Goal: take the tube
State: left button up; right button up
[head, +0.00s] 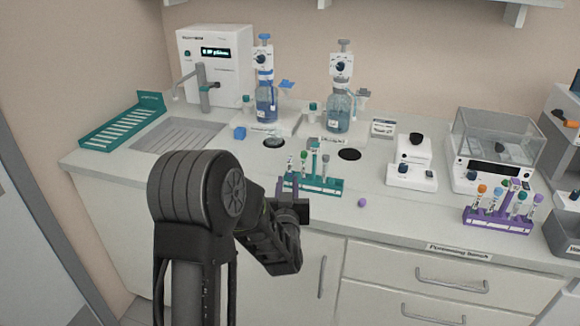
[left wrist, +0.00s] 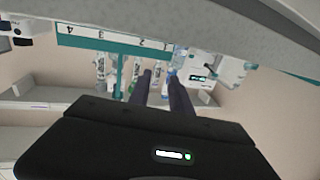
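A teal rack (head: 328,186) stands on the counter in the head view, with a few capped tubes upright in it, including a green-capped tube (head: 304,160) and a grey-capped tube (head: 325,162). Its numbered label strip (left wrist: 110,41) appears upside down in the left wrist view. My left gripper (head: 290,184) is at the rack's left front end. In the left wrist view its two dark fingers (left wrist: 159,77) are apart, pointing toward the tubes, with no tube clearly held. The fingers partly hide the tubes behind them. My right gripper is not in view.
A purple rack (head: 497,221) with several tubes stands at the right. A small purple object (head: 361,203) lies near the counter's front. Two bottle dispensers (head: 266,95) stand behind the teal rack, with a small white device (head: 411,172) to its right.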

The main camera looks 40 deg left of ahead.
aim_at(290, 170)
pick_arm(q)
jog(key=shift+x, duration=1.35)
jog(key=shift+w+p, duration=0.2)
jog(key=shift+p, duration=0.2)
jog(key=p+x, duration=0.1)
jog(key=x, duration=0.3)
jog(key=shift+w+a+r, duration=0.1)
jog(key=shift+w, duration=0.1)
jog(key=shift+w+a, duration=0.15)
jog(key=shift+w, duration=0.05)
grip_shut()
